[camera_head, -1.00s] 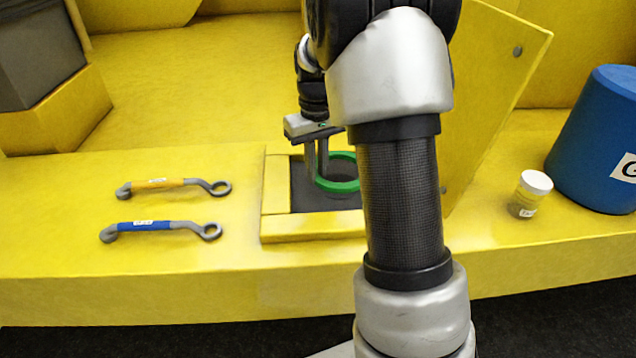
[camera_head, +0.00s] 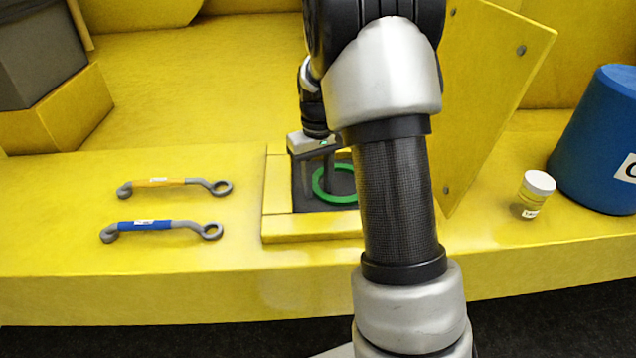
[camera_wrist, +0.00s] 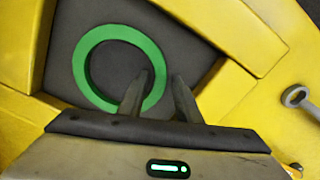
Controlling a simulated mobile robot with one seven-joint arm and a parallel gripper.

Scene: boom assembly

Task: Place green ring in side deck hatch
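The green ring (camera_head: 346,199) lies flat, apparently on the dark floor of the square side deck hatch (camera_head: 310,229). My arm hides its right part in the head view. In the wrist view the whole ring (camera_wrist: 80,66) shows against the dark floor, partly covered by a finger. My gripper (camera_head: 318,185) reaches down into the hatch at the ring's left side. Its fingers stand apart, one inside the ring and one outside, with the rim between them and gaps visible. The wrist view also shows the parted fingers (camera_wrist: 162,76).
The hatch lid (camera_head: 495,95) stands open on the right. Two wrench-like handles, orange (camera_head: 165,183) and blue (camera_head: 155,225), lie left of the hatch. A small white-capped jar (camera_head: 532,195) and a blue bucket (camera_head: 600,145) stand at right. A grey box (camera_head: 45,55) is back left.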

